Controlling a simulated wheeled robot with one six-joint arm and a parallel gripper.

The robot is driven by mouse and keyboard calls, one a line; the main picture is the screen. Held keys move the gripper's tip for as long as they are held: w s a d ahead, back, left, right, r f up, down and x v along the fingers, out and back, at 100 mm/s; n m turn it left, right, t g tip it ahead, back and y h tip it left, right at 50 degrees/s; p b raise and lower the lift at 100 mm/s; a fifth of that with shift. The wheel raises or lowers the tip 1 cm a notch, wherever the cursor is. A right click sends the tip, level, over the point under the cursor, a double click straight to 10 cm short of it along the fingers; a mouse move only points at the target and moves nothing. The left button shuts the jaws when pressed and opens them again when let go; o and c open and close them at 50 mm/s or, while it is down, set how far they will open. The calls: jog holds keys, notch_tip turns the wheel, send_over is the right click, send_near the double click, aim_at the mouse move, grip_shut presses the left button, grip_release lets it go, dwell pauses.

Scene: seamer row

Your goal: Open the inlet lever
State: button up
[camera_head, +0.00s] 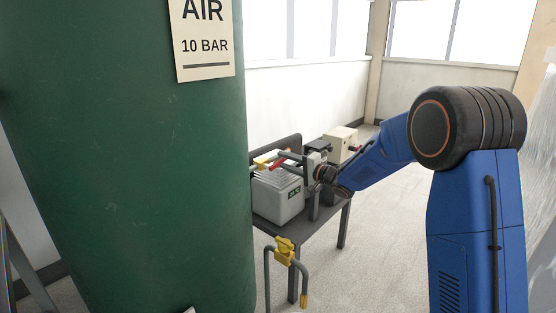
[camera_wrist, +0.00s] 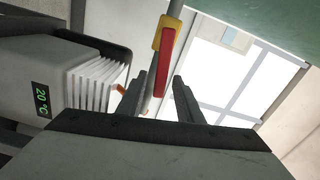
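A red lever (camera_wrist: 164,62) sits on a yellow valve body (camera_wrist: 167,33) on a grey pipe in the wrist view. It lies along the pipe, and no label naming it as the inlet lever is readable. The lever (camera_head: 279,160) and the valve (camera_head: 264,160) also show in the head view, beside the green tank. My gripper (camera_wrist: 158,80) is open, with its two fingers apart. The lever's lower end appears between them in the wrist view; I cannot tell whether either finger touches it. In the head view my gripper (camera_head: 296,157) is just right of the lever.
The green tank (camera_head: 130,150) fills the left. A pale finned box (camera_head: 279,198) with a 20 °C display stands on a dark table (camera_head: 318,222) below my gripper. A beige box (camera_head: 340,139) stands behind. Another yellow valve (camera_head: 285,250) is on a low pipe in front.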

jog(key=v, duration=1.2)
jog(key=shift+s+d, duration=0.1)
jog(key=shift+d, duration=0.05)
